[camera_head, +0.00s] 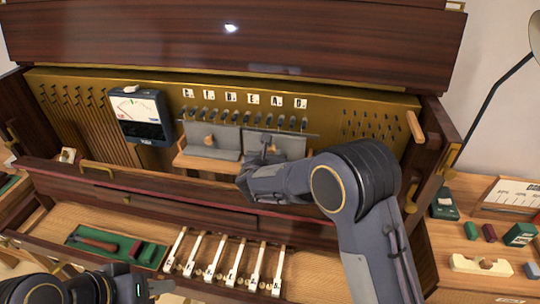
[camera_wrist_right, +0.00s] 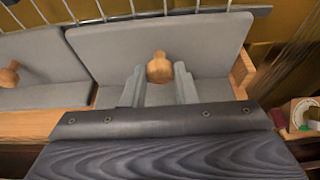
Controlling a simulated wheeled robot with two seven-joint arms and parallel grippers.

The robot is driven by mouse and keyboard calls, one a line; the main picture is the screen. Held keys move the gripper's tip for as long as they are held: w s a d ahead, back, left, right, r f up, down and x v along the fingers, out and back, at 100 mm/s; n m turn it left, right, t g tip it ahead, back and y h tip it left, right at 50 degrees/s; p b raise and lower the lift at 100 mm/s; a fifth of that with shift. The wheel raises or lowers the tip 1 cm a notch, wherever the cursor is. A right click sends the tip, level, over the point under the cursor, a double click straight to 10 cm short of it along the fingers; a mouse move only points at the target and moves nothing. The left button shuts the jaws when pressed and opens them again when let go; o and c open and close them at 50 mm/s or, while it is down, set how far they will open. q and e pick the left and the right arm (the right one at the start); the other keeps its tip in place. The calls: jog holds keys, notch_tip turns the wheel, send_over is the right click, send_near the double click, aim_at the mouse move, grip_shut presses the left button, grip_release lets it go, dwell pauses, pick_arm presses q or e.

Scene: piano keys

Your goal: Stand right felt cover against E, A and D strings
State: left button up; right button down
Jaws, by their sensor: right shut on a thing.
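The right felt cover (camera_head: 290,146) is a grey panel on a wooden ledge, in front of the strings below the letter labels. It also fills the upper middle of the right wrist view (camera_wrist_right: 205,45), leaning back, with a round wooden knob (camera_wrist_right: 159,68). My right gripper (camera_head: 266,157) is shut on that knob; its fingers (camera_wrist_right: 159,84) lie on either side of it. Whether the panel touches the strings I cannot tell. The left felt cover (camera_head: 222,136) stands beside it. My left gripper (camera_head: 148,288) is low at the left; its finger opening is unclear.
A blue meter (camera_head: 140,118) stands left of the covers. Several white keys (camera_head: 231,260) lie in front, beside a green tool tray (camera_head: 115,246). A side table (camera_head: 465,265) with small blocks is at right. My right arm hides part of the ledge.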

jog(key=shift+w+d, duration=0.15)
jog(key=shift+w, duration=0.55)
jog(key=c, duration=1.1)
grip_release()
jog(key=shift+o, duration=0.2)
jog(key=b+v, duration=0.1)
jog(key=v, duration=0.7)
jog(key=shift+s+f, duration=0.3)
jog(key=shift+f, duration=0.05)
